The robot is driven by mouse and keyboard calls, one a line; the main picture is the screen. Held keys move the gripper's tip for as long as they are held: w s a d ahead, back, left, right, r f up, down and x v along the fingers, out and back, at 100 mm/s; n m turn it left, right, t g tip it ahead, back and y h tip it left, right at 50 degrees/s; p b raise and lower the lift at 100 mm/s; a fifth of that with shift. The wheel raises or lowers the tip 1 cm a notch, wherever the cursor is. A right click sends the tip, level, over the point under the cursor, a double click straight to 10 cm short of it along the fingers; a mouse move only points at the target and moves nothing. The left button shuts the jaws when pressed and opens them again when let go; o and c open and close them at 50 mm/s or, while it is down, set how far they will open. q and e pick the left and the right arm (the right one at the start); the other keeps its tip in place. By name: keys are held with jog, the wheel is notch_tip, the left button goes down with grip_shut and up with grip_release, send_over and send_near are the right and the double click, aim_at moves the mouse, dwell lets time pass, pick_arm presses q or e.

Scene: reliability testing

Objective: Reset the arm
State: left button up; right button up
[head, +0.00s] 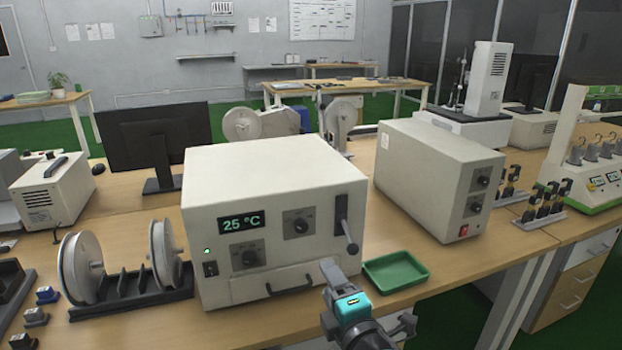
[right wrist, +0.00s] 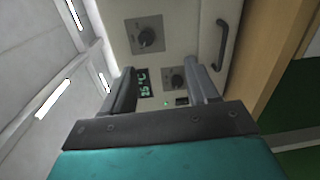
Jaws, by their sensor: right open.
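My right gripper (head: 330,292) is open and empty, in front of the lower right front of a beige box machine (head: 262,165). In the right wrist view, the gripper's two fingers (right wrist: 160,70) stand apart with nothing between them. The machine's front with its knobs, display and handle shows beyond them. In the head view the machine has a lit 25 °C display (head: 239,224), two knobs, a lever (head: 347,228) hanging down at the right and a drawer-like handle (head: 291,286) low on the front. My left gripper is not in view.
A green tray (head: 396,270) lies just right of my right gripper. A second beige box (head: 435,178) stands behind it. Reels on a black rack (head: 130,304) are at left. The table's front edge is close to the gripper.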

jog(key=s+d+f+m+g+h, duration=0.1)
jog(key=s+d+f+m+g, duration=0.1)
jog(key=s+d+f+m, duration=0.2)
jog(key=s+d+f+m+g+h, duration=0.1)
jog(key=s+d+f+m, duration=0.3)
jog(key=s+f+m, duration=0.4)
jog(key=s+d+f+m+g+h, duration=0.1)
jog(key=s+d+f+m, duration=0.4)
jog(key=s, duration=0.5)
notch_tip(320, 180, down, 2)
jog(key=m+g, duration=0.1)
jog(key=m, duration=0.2)
jog(key=shift+g, duration=0.4)
